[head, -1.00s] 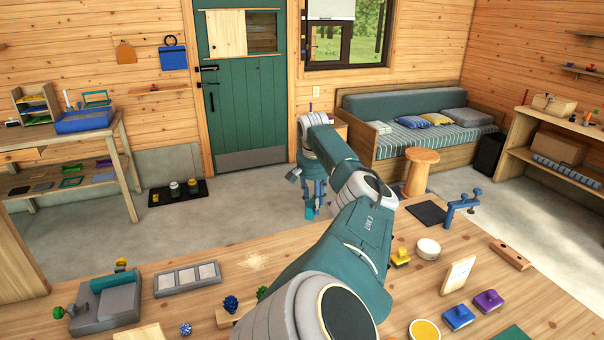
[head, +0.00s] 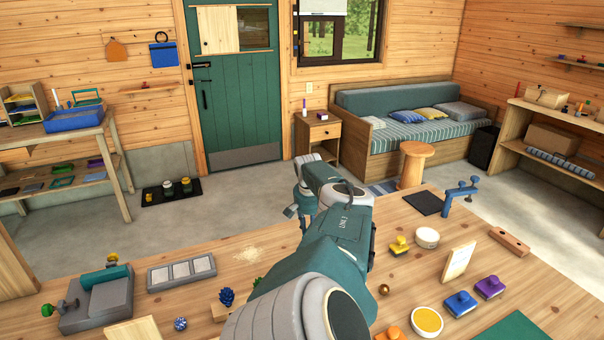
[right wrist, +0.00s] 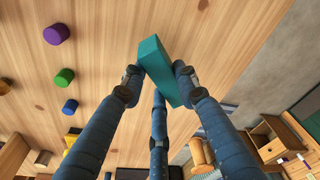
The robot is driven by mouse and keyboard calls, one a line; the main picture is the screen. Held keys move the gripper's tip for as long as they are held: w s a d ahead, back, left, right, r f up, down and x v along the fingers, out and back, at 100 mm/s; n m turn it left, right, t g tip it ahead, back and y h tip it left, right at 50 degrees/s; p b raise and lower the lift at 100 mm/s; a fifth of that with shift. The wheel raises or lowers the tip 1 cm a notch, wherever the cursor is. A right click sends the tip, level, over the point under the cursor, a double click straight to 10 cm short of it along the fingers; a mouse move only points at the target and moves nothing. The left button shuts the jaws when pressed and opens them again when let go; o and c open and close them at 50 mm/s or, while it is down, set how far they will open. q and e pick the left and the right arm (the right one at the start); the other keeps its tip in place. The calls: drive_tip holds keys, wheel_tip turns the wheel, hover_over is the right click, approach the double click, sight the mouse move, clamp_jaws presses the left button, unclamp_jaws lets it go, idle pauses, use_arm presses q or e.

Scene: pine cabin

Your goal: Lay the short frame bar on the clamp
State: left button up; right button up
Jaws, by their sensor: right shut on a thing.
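The short frame bar is a teal block (right wrist: 165,72) in the right wrist view. My right gripper (right wrist: 157,82) is shut on it, with its blue fingers around the bar, above a wooden surface. The clamp (head: 100,303) seems to be the grey corner fixture at the table's left, with a green and a yellow knob. A teal piece (head: 104,276) lies along its back side. The held bar is apart from the clamp. My left gripper is not in view.
A pale wooden block (head: 133,331) lies in front.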

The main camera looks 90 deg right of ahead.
wheel_tip(320, 180, down, 3)
drive_tip(key=shift+w+f+b, duration=0.1)
drive_tip(key=shift+f+b, duration=0.05)
drive_tip(key=shift+b, duration=0.55)
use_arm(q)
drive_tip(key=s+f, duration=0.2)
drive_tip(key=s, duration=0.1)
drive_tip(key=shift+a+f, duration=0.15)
use_arm(e)
drive_tip(key=shift+f, duration=0.1)
